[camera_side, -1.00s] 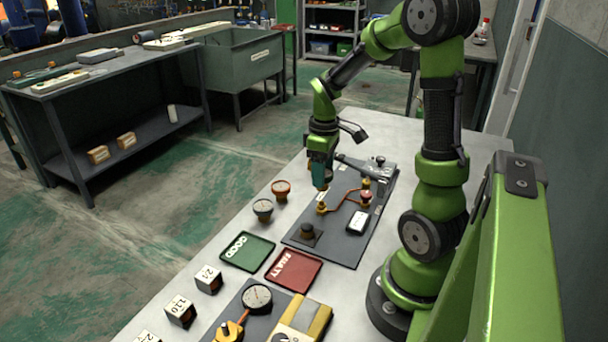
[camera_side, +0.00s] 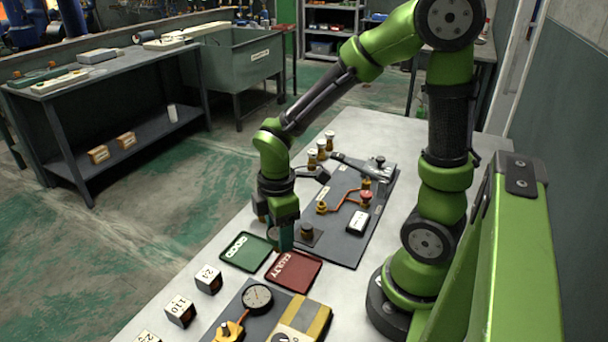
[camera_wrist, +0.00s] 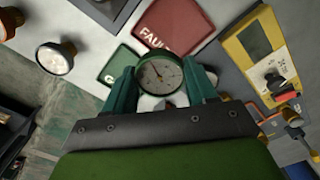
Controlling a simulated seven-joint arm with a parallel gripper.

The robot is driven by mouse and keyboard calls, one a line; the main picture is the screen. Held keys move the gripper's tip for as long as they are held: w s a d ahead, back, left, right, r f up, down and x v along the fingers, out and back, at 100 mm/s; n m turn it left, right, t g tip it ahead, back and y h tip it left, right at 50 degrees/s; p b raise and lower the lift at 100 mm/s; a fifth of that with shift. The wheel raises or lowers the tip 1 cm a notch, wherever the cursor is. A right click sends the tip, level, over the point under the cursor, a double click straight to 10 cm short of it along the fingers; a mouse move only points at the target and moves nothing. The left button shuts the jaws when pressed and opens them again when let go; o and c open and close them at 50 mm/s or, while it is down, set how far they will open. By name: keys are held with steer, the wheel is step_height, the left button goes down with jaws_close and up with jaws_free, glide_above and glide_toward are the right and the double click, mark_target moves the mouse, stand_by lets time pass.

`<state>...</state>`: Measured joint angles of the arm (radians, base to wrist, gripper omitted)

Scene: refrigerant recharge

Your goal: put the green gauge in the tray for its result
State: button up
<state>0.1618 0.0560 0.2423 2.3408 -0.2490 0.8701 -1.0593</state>
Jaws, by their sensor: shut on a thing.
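My gripper (camera_side: 280,240) is shut on the green gauge, a round gauge with a pale dial and dark rim, which shows between the teal fingers in the wrist view (camera_wrist: 158,75). In the side view the gauge is mostly hidden behind the fingers. The gripper points down near the inner corners of the two trays; I cannot tell the height of the gauge above them. The green GOOD tray (camera_side: 241,252) is at left and the red FAULTY tray (camera_side: 292,271) at right. Both look empty where visible. The dial's needle is too small to read.
A grey board (camera_side: 345,245) with copper piping is behind. A yellow meter (camera_side: 305,318) and number blocks (camera_side: 181,310) are in front.

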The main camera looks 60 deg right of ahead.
steer(key=shift+f, duration=2.6)
steer(key=o, duration=1)
steer(key=shift+f, duration=0.15)
steer(key=shift+o, duration=0.2)
